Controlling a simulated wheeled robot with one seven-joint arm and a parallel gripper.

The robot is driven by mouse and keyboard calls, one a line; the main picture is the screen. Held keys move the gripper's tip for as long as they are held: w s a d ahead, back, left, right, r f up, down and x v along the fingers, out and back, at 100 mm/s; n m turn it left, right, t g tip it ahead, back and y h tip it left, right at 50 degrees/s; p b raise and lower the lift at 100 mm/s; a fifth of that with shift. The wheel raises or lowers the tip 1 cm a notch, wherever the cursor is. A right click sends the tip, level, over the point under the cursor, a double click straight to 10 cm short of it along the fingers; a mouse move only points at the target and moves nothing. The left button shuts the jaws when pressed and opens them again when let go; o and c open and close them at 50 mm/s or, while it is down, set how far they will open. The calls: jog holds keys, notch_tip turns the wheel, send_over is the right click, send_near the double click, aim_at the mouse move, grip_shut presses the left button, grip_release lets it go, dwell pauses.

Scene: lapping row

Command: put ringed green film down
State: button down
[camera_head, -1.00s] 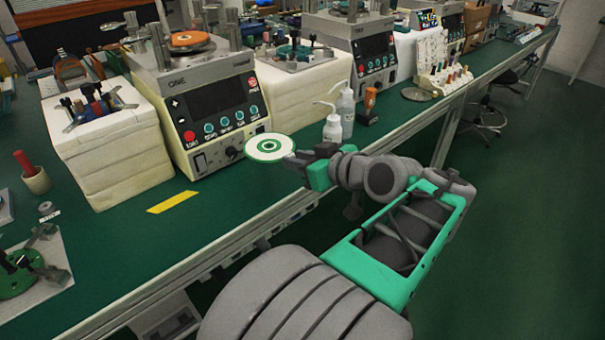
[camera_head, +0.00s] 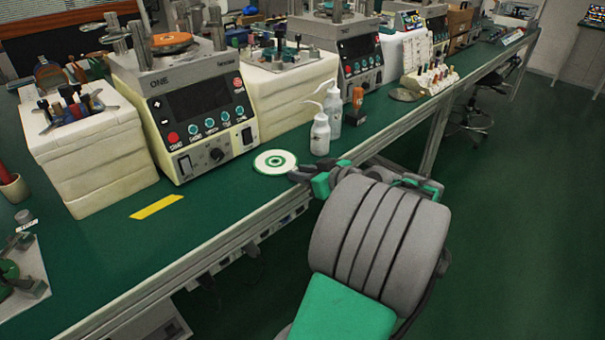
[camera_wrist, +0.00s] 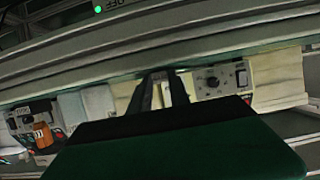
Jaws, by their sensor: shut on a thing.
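The ringed green film (camera_head: 275,162) is a flat white disc with a green ring and a green centre. In the head view it lies nearly level at the bench's front, right of the machine marked ONE. My gripper (camera_head: 296,174) is shut on its right edge. The film looks very low over the green bench top (camera_head: 222,196) or on it; I cannot tell if it touches. In the wrist view my dark fingers (camera_wrist: 162,88) show close together, and I cannot make out the film there.
The machine marked ONE (camera_head: 203,115) stands behind and left of the film. White wash bottles (camera_head: 320,134) and an orange-topped item (camera_head: 358,108) stand just behind to the right. A yellow strip (camera_head: 157,207) lies left on clear bench. The bench's front edge runs close by my gripper.

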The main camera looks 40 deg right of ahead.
jog(key=shift+s+a+f+b, duration=0.1)
jog(key=shift+f+b, duration=0.4)
jog(key=shift+f, duration=0.25)
jog(key=c, duration=1.2)
grip_release()
jog(key=shift+f, duration=0.3)
jog(key=shift+c, duration=0.2)
jog(key=shift+r, duration=0.25)
jog(key=r+p+v, duration=0.1)
jog(key=p+v, duration=0.2)
jog(key=v, duration=0.9)
jog(key=shift+r, duration=0.25)
